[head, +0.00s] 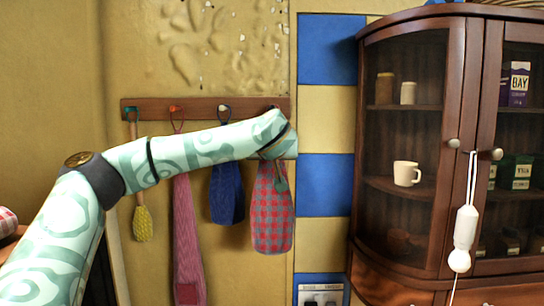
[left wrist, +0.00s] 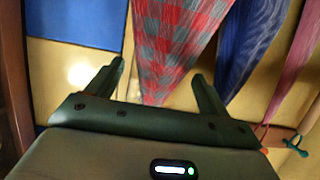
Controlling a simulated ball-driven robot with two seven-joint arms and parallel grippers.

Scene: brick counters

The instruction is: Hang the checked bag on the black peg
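The red-and-grey checked bag (head: 272,215) hangs upright below the right end of the wooden peg rail (head: 195,106) in the head view. A dark peg (head: 272,107) shows just above my left wrist. My arm hides the bag's top and strap, so I cannot tell whether the strap is on the peg. My left gripper (head: 279,172) is at the bag's upper part. In the left wrist view, the left gripper (left wrist: 158,72) has its fingers wide apart, with the checked bag (left wrist: 170,45) showing between and beyond them. My right gripper is not in view.
A blue bag (head: 227,193), a red striped cloth (head: 188,240) and a yellow brush (head: 142,222) hang left of the checked bag. A wooden glass-front cabinet (head: 466,130) stands at the right, with a white pull (head: 464,230) hanging before it. A socket (head: 320,295) sits below.

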